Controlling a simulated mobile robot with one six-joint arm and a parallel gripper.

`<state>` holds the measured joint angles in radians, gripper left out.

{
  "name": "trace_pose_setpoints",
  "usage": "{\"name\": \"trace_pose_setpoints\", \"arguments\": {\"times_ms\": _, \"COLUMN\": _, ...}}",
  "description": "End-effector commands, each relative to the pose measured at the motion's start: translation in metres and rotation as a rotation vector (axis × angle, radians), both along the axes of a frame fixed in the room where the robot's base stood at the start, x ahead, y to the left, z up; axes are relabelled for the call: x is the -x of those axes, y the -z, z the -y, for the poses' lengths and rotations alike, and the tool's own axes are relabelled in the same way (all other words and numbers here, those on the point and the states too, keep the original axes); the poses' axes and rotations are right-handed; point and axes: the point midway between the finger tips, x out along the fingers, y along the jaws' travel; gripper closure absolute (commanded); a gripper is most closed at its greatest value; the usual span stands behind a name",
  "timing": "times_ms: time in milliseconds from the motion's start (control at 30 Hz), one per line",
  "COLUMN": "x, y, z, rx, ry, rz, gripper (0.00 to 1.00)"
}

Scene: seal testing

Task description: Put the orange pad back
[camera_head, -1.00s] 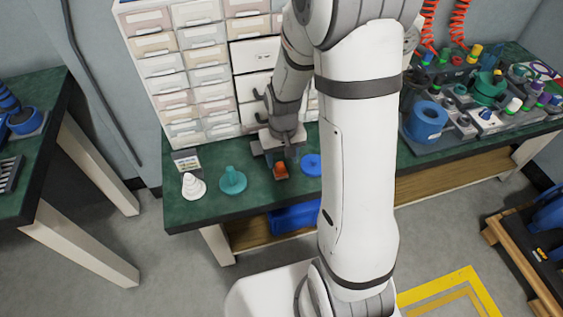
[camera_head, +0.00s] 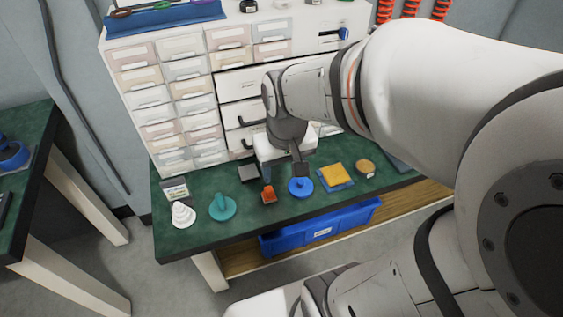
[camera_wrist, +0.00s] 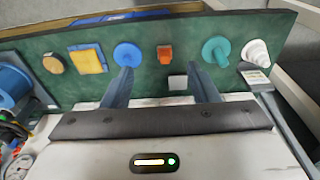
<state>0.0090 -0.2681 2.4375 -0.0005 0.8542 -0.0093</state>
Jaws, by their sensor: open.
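A flat yellow-orange square pad (camera_head: 337,175) lies on a slightly larger blue piece on the green bench; it also shows in the wrist view (camera_wrist: 88,60). A small red-orange block (camera_head: 268,194) stands left of it, with a blue disc (camera_head: 300,188) between them; the block is also in the wrist view (camera_wrist: 165,54). Which of the two is the orange pad I cannot tell for certain. My gripper (camera_head: 273,172) is open above the bench, behind the block and disc. In the wrist view its fingers (camera_wrist: 161,77) are spread with nothing held between them.
A teal stemmed disc (camera_head: 222,207) and a white stepped cone (camera_head: 183,214) stand at the left. A round tan-topped piece (camera_head: 365,168) is right of the pad. The drawer cabinet (camera_head: 180,100) rises close behind my gripper. A blue bin (camera_head: 320,228) sits under the bench.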

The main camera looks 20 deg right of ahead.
Motion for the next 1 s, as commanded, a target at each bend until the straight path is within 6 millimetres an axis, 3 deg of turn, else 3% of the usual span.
{"name": "trace_pose_setpoints", "arguments": {"times_ms": 100, "x": 0.023, "y": -0.010, "z": 0.000, "rx": 0.000, "ry": 0.000, "rz": 0.025, "gripper": 0.46}}
{"name": "trace_pose_setpoints", "arguments": {"times_ms": 200, "x": 0.032, "y": -0.014, "z": -0.002, "rx": 0.000, "ry": 0.002, "rz": 0.034, "gripper": 0.46}}
{"name": "trace_pose_setpoints", "arguments": {"times_ms": 667, "x": 0.036, "y": -0.020, "z": -0.002, "rx": 0.000, "ry": 0.001, "rz": 0.037, "gripper": 0.46}}
{"name": "trace_pose_setpoints", "arguments": {"times_ms": 1000, "x": 0.035, "y": -0.077, "z": -0.002, "rx": -0.001, "ry": 0.001, "rz": 0.060, "gripper": 0.46}}
